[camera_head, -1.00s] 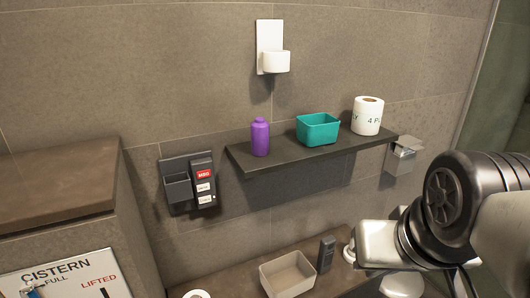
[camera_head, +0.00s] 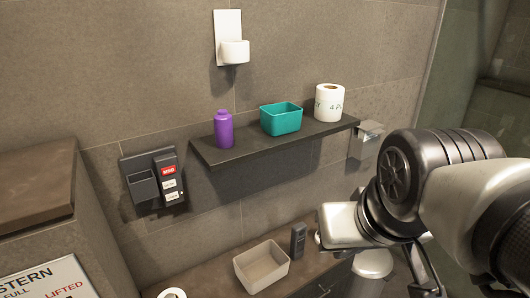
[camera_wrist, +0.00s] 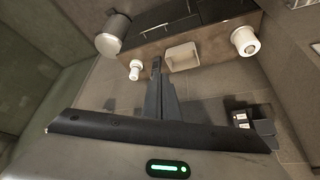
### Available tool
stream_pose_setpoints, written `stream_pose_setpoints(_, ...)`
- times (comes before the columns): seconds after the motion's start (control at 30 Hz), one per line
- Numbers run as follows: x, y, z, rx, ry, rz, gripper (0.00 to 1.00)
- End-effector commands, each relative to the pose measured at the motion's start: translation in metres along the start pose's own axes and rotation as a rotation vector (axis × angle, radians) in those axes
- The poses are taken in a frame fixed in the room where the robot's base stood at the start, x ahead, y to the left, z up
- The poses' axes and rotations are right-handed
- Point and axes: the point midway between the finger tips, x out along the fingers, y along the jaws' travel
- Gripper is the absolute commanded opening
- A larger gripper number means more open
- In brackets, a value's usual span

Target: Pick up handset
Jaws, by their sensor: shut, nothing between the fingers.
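The handset, as I take it, is a slim dark upright block (camera_head: 298,238) on the brown counter, just right of a beige open bin. In the wrist view a small dark shape (camera_wrist: 155,63) beside the pale bin appears to be the same handset, partly covered by my fingertips. My gripper (camera_wrist: 157,82) shows in the wrist view with its dark fingers together and nothing held. It points toward the counter, and the gap to the handset is hard to judge. In the head view my arm fills the right side and the fingertips cannot be made out clearly.
The beige bin (camera_head: 262,266) stands left of the handset. A dark wall shelf (camera_head: 270,145) above holds a purple bottle (camera_head: 223,129), a teal bin (camera_head: 281,118) and a paper roll (camera_head: 329,103). A wall unit (camera_head: 153,182) with an empty-looking pocket hangs at left.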

Motion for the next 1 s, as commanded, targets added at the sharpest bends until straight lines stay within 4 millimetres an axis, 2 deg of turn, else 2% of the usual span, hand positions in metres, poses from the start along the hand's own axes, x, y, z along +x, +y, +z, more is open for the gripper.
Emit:
stream_pose_setpoints(0.47, 0.000, 0.000, 0.000, 0.000, 0.000, 0.000, 0.00)
stream_pose_setpoints(0.63, 0.002, -0.002, -0.007, 0.060, -0.009, -0.011, 0.25)
stream_pose_setpoints(0.77, 0.015, -0.006, -0.034, 0.315, -0.047, -0.048, 0.47)
stream_pose_setpoints(0.83, 0.029, -0.008, -0.056, 0.533, -0.082, -0.069, 0.59)
stream_pose_setpoints(1.0, 0.078, -0.006, -0.113, 1.134, -0.174, -0.084, 0.61)
